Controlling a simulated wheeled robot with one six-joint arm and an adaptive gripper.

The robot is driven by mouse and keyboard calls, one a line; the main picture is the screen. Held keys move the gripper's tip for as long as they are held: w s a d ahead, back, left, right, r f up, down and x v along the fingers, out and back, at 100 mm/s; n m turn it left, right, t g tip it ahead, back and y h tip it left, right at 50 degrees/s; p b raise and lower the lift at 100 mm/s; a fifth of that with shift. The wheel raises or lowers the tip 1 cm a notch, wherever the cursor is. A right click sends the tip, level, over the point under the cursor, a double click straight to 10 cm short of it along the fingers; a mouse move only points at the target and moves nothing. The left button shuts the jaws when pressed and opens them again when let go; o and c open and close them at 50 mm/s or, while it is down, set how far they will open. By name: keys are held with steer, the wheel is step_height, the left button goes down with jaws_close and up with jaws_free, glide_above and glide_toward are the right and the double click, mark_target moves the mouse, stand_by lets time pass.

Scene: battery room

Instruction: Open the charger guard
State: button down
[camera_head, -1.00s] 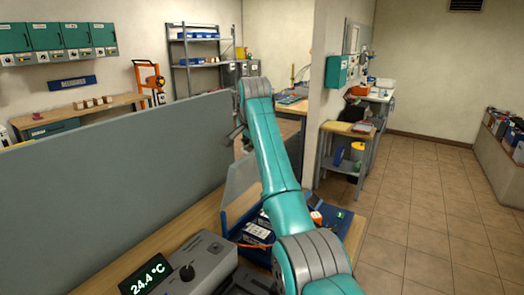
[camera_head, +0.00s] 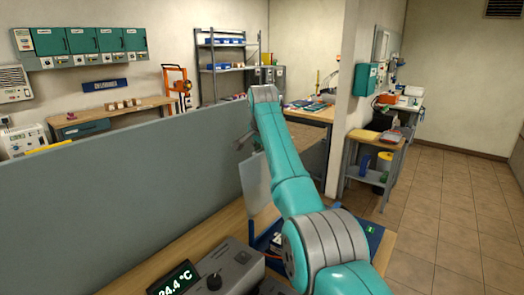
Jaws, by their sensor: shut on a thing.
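The charger guard (camera_head: 255,184) is a pale grey, see-through panel. It stands raised at a steep angle above the blue charger tray (camera_head: 373,232), behind my arm. My gripper (camera_head: 241,141) shows only as a small grey part beside the wrist, at the guard's upper edge. It is shut on the guard, but the fingertips and the exact contact are mostly hidden. My teal arm covers much of the charger.
A tall grey partition (camera_head: 110,215) stands close on the left. A grey device with a knob (camera_head: 214,282) and a temperature display (camera_head: 176,280) sit on the wooden bench (camera_head: 200,241) in front. Open tiled floor (camera_head: 450,230) lies to the right.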

steer(key=shift+w+a+f, duration=0.1)
steer(key=shift+a+f, duration=0.25)
steer(key=shift+a, duration=0.25)
steer(key=c, duration=1.5)
jaws_free()
steer(key=shift+w+a+f, duration=0.1)
steer(key=shift+f, duration=0.1)
steer(key=v, duration=1.2)
steer(key=shift+w+r, duration=0.25)
steer(key=shift+w, duration=0.1)
steer(key=shift+s+d+r, duration=0.3)
steer(key=shift+s+r, duration=0.05)
steer(key=shift+r, duration=0.15)
